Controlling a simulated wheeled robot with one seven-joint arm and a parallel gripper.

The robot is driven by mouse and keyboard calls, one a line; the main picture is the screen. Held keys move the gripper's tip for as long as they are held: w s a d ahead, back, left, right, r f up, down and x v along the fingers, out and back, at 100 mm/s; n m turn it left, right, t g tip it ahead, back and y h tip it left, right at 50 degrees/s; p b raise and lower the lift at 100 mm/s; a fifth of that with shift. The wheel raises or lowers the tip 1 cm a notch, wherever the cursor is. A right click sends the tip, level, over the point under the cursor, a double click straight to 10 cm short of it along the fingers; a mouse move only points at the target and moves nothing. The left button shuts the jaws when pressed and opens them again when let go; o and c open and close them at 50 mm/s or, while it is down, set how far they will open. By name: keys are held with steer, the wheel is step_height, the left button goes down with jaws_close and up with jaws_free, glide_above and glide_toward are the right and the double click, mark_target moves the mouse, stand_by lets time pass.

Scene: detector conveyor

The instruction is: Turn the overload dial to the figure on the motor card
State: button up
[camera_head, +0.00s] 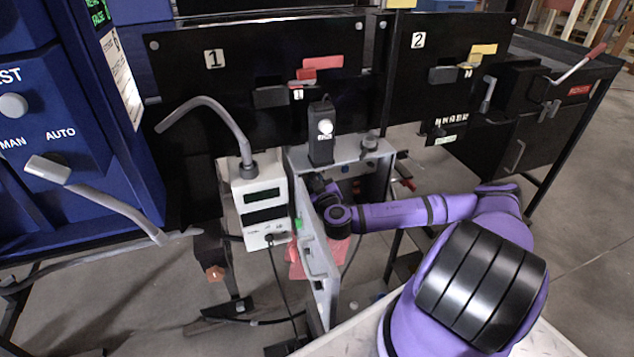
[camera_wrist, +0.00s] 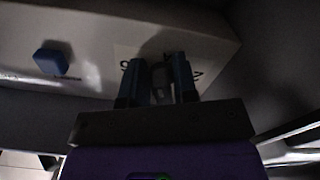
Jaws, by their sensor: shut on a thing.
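My gripper (camera_head: 318,186) is inside an open grey metal box (camera_head: 350,153) under panel 1 in the head view, partly hidden by the box and my arm. In the wrist view my gripper's two fingers (camera_wrist: 159,75) are closed on either side of a small grey dial (camera_wrist: 159,78) on a pale panel. Dark curved marks show on both sides of the dial. Its pointer and any figures cannot be read. I cannot make out a motor card for certain.
A blue button (camera_wrist: 50,60) is left of the dial in the wrist view. The box's open door (camera_head: 318,270) hangs toward me, beside a white meter (camera_head: 260,207) with a trailing cable. A blue cabinet (camera_head: 75,125) with a selector handle stands left. Black panels are above the box.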

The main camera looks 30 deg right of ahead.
steer(key=shift+a+f+m, duration=0.1)
steer(key=shift+a+m, duration=0.05)
steer(key=shift+m, duration=0.95)
steer(key=shift+a+m, duration=0.15)
steer(key=shift+m, duration=0.95)
steer(key=o, duration=0.7)
steer(key=shift+o, duration=0.2)
steer(key=s+a, duration=0.2)
steer(key=s, duration=0.8)
steer(key=shift+s, duration=0.25)
